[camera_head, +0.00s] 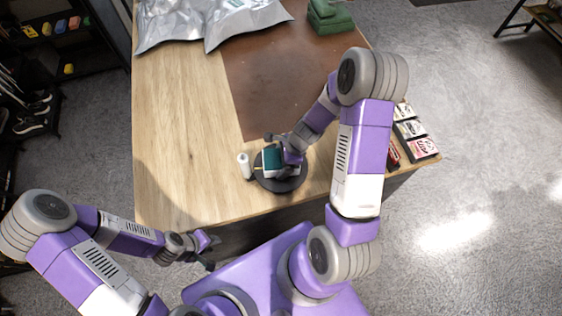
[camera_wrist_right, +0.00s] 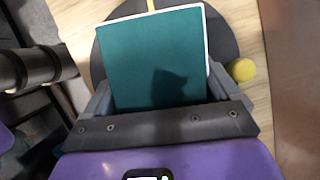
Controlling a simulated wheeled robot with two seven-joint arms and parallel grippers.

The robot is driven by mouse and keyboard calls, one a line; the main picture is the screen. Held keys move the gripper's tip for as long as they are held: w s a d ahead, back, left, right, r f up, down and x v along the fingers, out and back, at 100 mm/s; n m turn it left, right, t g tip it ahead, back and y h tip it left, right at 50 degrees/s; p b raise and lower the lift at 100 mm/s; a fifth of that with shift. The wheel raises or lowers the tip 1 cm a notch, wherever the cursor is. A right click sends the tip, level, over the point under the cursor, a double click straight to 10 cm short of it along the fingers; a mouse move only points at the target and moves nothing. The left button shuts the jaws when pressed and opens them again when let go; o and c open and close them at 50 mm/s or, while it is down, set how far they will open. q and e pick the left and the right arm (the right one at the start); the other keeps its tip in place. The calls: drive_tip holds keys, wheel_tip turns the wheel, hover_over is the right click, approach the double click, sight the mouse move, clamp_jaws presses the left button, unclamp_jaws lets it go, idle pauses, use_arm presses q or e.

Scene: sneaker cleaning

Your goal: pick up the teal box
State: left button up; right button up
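The teal box (camera_head: 272,158) has a white edge and is at the round dark turntable (camera_head: 280,185) near the table's front edge. The box also shows in the right wrist view (camera_wrist_right: 152,60), its teal face filling the middle. My right gripper (camera_head: 286,158) is at the box. Its fingers (camera_wrist_right: 160,90) lie on either side of the box, close to its edges; I cannot tell whether they press on it. Whether the box rests on the turntable or is just above it is hidden. My left gripper (camera_head: 212,252) is open and empty, in front of the table's front edge.
A white bottle (camera_head: 245,166) stands just left of the turntable. Small boxes (camera_head: 416,136) line the table's right edge. Silver bags (camera_head: 185,20) and folded green cloths (camera_head: 330,16) lie at the back. The left wooden part of the table (camera_head: 180,130) is clear.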

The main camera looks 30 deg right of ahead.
drive_tip(key=c, duration=0.7)
drive_tip(key=shift+r, duration=0.1)
